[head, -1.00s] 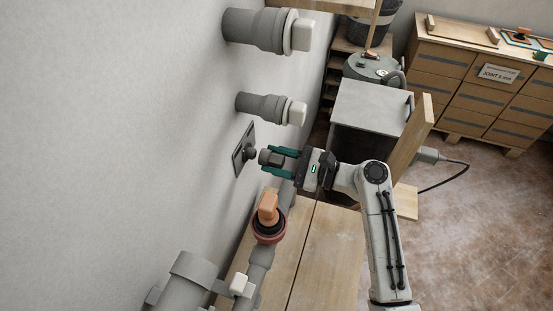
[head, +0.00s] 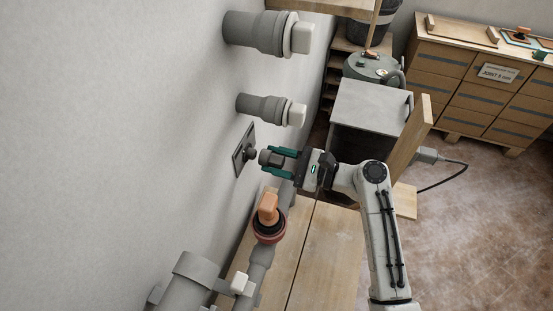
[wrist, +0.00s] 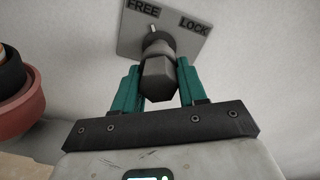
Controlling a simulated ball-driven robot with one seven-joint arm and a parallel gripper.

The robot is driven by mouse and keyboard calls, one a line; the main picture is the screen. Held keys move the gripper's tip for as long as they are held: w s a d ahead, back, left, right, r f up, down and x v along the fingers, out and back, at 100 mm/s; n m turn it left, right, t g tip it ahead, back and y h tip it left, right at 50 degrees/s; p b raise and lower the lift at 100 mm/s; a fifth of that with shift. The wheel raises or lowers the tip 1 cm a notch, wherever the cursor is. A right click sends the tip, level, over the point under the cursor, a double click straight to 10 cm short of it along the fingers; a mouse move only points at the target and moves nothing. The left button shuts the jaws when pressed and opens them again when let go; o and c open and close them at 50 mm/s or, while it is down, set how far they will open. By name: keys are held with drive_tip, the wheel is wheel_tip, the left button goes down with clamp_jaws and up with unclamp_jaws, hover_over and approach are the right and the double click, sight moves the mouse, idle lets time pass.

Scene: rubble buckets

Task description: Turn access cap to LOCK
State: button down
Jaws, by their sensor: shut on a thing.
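The access cap (wrist: 158,76) is a dark grey faceted knob on a stem, standing out from a square plate on the wall. In the wrist view the plate (wrist: 133,37) carries the words FREE at upper left and LOCK at upper right. A small pin shows on the plate between the words, nearer FREE. My gripper (wrist: 158,85) has its green fingers on either side of the cap and is shut on it. In the head view the cap (head: 265,157) sits between the fingertips (head: 274,160), and the plate (head: 243,150) is seen nearly edge-on.
Two grey capped pipes (head: 265,107) stick out of the wall above. An orange-handled fitting (head: 268,212) with a red collar stands on a grey pipe below my gripper; its red rim (wrist: 22,118) shows at left in the wrist view. A wooden bench (head: 325,255) lies beneath.

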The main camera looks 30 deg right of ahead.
sight(264, 158)
drive_tip(key=shift+a, duration=0.1)
idle(0.3)
drive_tip(key=shift+p+x, duration=0.4)
drive_tip(key=shift+x, duration=1)
drive_tip(key=c, duration=0.5)
unclamp_jaws()
drive_tip(key=shift+c, duration=0.2)
drive_tip(key=b+v, duration=0.1)
drive_tip(key=v, duration=0.9)
drive_tip(key=shift+s+d, duration=0.2)
drive_tip(key=shift+d, duration=0.1)
